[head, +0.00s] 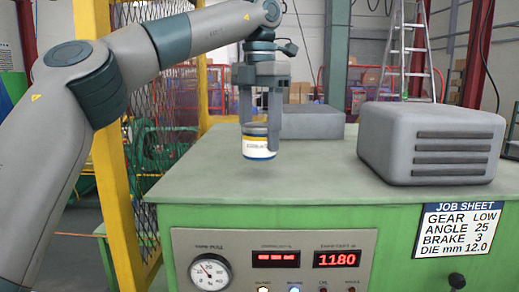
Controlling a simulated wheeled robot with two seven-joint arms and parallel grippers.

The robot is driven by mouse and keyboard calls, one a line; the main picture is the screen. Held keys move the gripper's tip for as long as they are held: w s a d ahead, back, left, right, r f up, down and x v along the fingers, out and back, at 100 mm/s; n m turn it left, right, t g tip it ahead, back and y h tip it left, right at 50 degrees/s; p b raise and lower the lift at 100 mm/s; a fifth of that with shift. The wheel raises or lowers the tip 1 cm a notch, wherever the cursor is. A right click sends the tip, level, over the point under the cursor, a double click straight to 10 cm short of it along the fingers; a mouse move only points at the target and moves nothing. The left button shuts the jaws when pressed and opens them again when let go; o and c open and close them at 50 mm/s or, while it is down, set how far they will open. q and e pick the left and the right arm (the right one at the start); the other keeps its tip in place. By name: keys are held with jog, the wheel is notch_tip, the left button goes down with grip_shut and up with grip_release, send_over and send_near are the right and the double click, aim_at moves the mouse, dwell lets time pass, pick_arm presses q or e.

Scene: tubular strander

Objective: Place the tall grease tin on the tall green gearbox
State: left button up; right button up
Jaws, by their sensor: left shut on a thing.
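My left arm reaches in from the left, and my left gripper (261,122) points down, shut on a small tin (258,147). The tin has a white label, a yellow band and a blue base, and is held upright. The tin appears a little above the green gearbox top (215,165), left of its middle; whether its base touches is hard to tell. The green gearbox has a front panel (270,262) with a dial and red displays. My right gripper is not in view.
A large grey ribbed housing (430,143) stands on the right of the green top. A flatter grey block (311,122) sits at the back, behind the gripper. A yellow post (110,160) and mesh guard stand at the left. The front middle of the top is clear.

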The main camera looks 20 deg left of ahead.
aim_at(259, 149)
pick_arm(q)
jog(key=shift+f+p, duration=0.75)
jog(key=shift+f, duration=1.15)
jog(key=shift+f, duration=0.1)
jog(key=o, duration=1.2)
jog(key=shift+o, duration=0.2)
